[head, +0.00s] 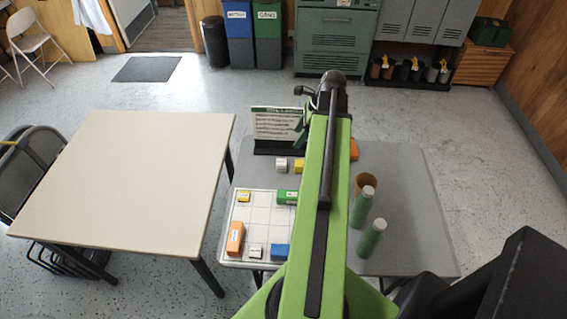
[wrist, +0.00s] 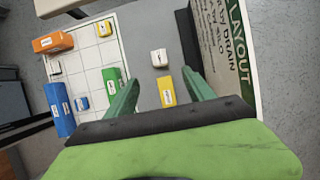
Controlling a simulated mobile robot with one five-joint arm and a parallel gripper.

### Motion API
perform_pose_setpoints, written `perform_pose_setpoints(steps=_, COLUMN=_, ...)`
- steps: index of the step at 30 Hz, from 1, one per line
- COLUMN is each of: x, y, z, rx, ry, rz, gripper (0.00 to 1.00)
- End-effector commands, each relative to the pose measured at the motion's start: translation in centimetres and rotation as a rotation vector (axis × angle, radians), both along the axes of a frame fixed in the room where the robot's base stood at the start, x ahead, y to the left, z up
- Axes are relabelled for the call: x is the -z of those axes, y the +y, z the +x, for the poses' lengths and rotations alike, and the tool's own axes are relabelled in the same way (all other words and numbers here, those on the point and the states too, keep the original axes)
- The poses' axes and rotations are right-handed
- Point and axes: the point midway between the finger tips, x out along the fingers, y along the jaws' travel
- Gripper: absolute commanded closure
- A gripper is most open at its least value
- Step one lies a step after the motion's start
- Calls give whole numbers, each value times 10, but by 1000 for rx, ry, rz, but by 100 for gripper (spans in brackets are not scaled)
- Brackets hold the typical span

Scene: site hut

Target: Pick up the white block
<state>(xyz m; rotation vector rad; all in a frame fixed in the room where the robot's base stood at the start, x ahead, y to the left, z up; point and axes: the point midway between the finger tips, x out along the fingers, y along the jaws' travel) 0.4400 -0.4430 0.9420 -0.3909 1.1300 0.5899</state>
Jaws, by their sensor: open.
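A small white block (head: 281,164) with a dark label sits on the grey table, off the grid board and in front of the sign. It also shows in the wrist view (wrist: 159,57), apart from a yellow block (wrist: 166,92). My gripper (wrist: 160,75) is open and empty. In the wrist view its green fingers flank the yellow block, with the off-board white block beyond the fingertips. In the head view my arm hides most of the gripper.
The white grid board (head: 265,216) holds orange, blue, green and yellow blocks. A sign (head: 277,124) stands behind the off-board blocks. Two green bottle-like things (head: 361,208) and a brown cylinder (head: 366,183) stand right of my arm. A bare beige table (head: 130,165) is at left.

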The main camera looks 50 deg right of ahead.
Motion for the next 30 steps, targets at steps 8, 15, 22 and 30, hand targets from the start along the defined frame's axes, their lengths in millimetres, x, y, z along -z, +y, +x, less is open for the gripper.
perform_pose_setpoints(steps=8, x=45, y=9, z=11, rx=-6, ry=0, rz=-2, gripper=38)
perform_pose_setpoints(steps=15, x=96, y=22, z=27, rx=-6, ry=0, rz=-3, gripper=38)
perform_pose_setpoints(steps=22, x=116, y=29, z=37, rx=-5, ry=1, rz=-2, gripper=38)
perform_pose_setpoints(steps=30, x=135, y=33, z=40, rx=-6, ry=1, rz=-2, gripper=38)
